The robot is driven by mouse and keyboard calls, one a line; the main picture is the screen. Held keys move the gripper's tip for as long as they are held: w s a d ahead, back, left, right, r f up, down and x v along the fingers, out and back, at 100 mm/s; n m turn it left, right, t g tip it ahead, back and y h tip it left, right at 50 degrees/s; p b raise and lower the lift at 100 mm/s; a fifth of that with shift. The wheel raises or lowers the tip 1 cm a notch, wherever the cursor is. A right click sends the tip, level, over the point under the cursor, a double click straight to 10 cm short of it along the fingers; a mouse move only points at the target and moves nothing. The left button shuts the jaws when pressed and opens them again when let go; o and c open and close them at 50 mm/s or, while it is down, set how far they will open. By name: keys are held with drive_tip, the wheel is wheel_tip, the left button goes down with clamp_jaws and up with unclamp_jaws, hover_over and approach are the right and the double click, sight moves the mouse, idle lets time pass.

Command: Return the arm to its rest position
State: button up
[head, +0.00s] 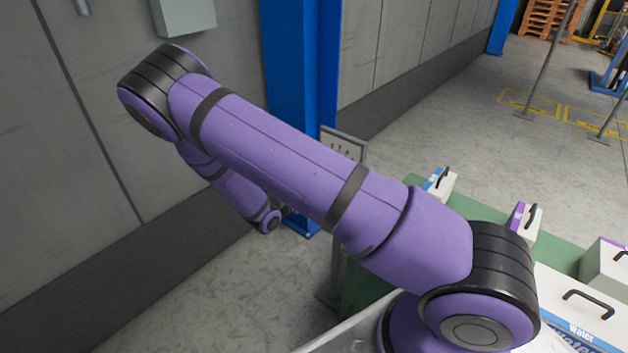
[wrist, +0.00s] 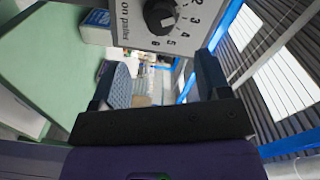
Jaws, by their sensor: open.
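My purple arm stretches across the head view from the lower right to the upper left, then bends down behind itself. My gripper is hidden or too small to make out there. In the wrist view my gripper (wrist: 165,85) is open, its two dark fingers apart with nothing between them. A panel with a black knob (wrist: 160,16) and printed numbers is just beyond the fingers at the top of the wrist view.
A green table (head: 362,287) at the lower right holds several handled cartons, including a white one labelled Water (head: 578,318). A blue column (head: 300,95) and a grey wall (head: 60,210) stand behind my arm. Open floor (head: 430,110) lies beyond the table.

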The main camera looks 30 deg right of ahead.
idle(0.5)
drive_tip(key=s+d+r+m+g+y, duration=0.1)
drive_tip(key=s+r+m+g+y, duration=0.4)
drive_tip(key=r+m, duration=0.75)
drive_tip(key=s+r+m+g+y, duration=0.35)
drive_tip(key=s+r+m, duration=0.35)
drive_tip(key=r+m, duration=0.5)
drive_tip(key=s+a+r+m+t+y, duration=0.3)
drive_tip(key=s+r+m+t+y, duration=0.1)
drive_tip(key=s+r+m, duration=0.3)
drive_tip(key=s+a+r+m+t+y, duration=0.3)
drive_tip(key=s+r+m, duration=0.5)
drive_tip(key=s+m, duration=0.4)
drive_tip(key=shift+t+y, duration=0.45)
drive_tip(key=shift+y, duration=0.1)
drive_tip(key=shift+m, duration=0.25)
